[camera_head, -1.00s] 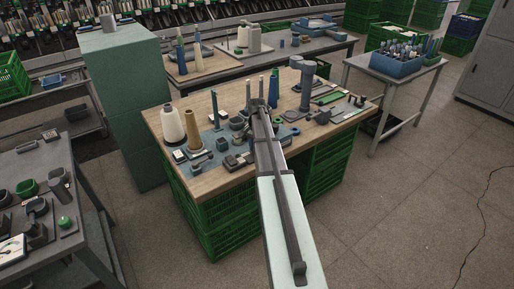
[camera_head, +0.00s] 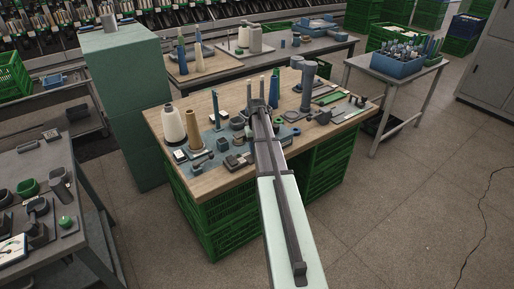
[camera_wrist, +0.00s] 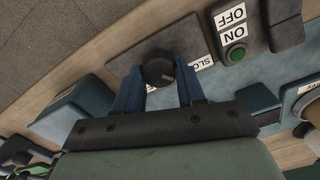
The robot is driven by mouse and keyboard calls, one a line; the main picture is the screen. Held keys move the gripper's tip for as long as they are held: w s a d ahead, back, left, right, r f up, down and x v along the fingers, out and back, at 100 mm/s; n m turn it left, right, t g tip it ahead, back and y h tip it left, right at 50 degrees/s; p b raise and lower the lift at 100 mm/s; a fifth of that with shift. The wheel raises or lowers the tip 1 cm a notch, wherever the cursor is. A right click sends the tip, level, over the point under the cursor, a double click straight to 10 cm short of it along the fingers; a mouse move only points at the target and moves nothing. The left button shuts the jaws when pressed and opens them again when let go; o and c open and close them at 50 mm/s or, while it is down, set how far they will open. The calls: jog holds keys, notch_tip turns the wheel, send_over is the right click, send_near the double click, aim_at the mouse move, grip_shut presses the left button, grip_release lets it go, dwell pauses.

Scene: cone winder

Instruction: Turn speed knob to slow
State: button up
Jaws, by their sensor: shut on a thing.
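In the wrist view, a round dark knob (camera_wrist: 158,68) with a small light mark on its right side sits between the two blue fingers of my gripper (camera_wrist: 160,78), which is shut on it. A white label (camera_wrist: 200,64) beside the knob reads "SLO", with the rest hidden behind a finger. In the head view, my gripper (camera_head: 259,106) is over the wooden bench (camera_head: 228,188), and the knob cannot be made out there.
A green button (camera_wrist: 236,54) and an ON/OFF label (camera_wrist: 231,24) are close to the right of the fingers. In the head view, a white cone (camera_head: 173,124), a tan cone (camera_head: 194,134) and a grey post (camera_head: 307,88) stand on the bench.

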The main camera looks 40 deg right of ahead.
jog(key=shift+n, duration=0.5)
jog(key=o, duration=1.1)
jog(key=shift+c, duration=0.2)
notch_tip(320, 180, up, 14)
jog(key=shift+f, duration=0.1)
dwell(0.4)
